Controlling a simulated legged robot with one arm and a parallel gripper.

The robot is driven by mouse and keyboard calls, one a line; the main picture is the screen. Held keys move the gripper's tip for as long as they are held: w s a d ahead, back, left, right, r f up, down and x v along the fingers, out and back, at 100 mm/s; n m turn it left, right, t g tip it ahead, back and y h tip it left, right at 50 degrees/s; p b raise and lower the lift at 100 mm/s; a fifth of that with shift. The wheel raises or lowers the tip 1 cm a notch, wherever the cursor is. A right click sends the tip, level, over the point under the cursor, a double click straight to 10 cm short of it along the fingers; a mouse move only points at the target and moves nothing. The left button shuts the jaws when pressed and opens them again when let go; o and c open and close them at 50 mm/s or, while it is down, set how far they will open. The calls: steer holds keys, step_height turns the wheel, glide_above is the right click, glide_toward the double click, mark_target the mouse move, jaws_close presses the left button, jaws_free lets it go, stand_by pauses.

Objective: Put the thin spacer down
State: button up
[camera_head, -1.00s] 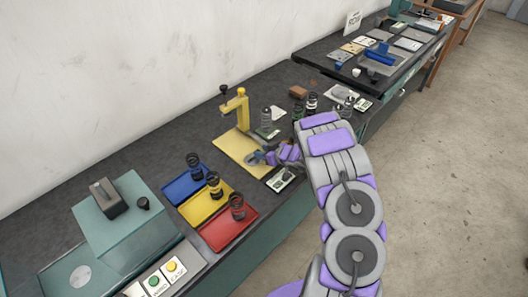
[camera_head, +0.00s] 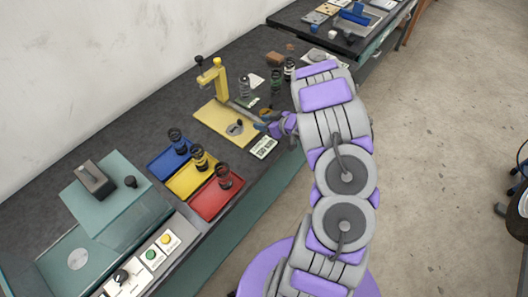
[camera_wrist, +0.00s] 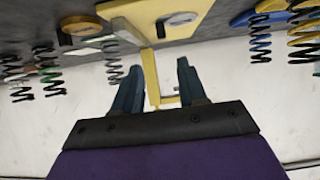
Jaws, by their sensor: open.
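A flat grey disc (camera_head: 235,128), which looks like the thin spacer, lies on the yellow base plate (camera_head: 208,117) of the yellow press stand (camera_head: 219,80). The disc also shows near the top of the wrist view (camera_wrist: 178,20), on the plate. My gripper (camera_head: 266,120) is just to the right of the plate, beside the disc and apart from it. In the wrist view my gripper (camera_wrist: 158,85) has its two blue fingers spread, with nothing held between them. The yellow stand's frame shows behind the gap.
Blue (camera_head: 167,163), yellow (camera_head: 190,180) and red (camera_head: 213,198) trays each hold a dark spring. A label card (camera_head: 263,147) lies near the bench's front edge. Several springs stand behind my gripper. A teal machine (camera_head: 105,205) stands at the left.

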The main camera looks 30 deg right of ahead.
steer(key=d+r+m+g+h, duration=0.1)
steer(key=d+r+g+h, duration=0.1)
steer(key=d+r+h, duration=0.5)
steer(key=s+a+r+m+g+h, duration=0.3)
steer(key=s+r, duration=0.4)
steer(key=r, duration=0.4)
steer(key=s+a+r+g+y, duration=0.2)
steer(key=s+a+g+y, duration=0.1)
steer(key=s+a, duration=1)
steer(key=s+a+r+g+y, duration=0.2)
steer(key=s+a+g, duration=0.3)
steer(key=s+a, duration=0.9)
steer(key=s, duration=0.6)
steer(key=shift+a+r+y, duration=0.25)
steer(key=shift+r+y, duration=0.05)
steer(key=shift+y, duration=0.1)
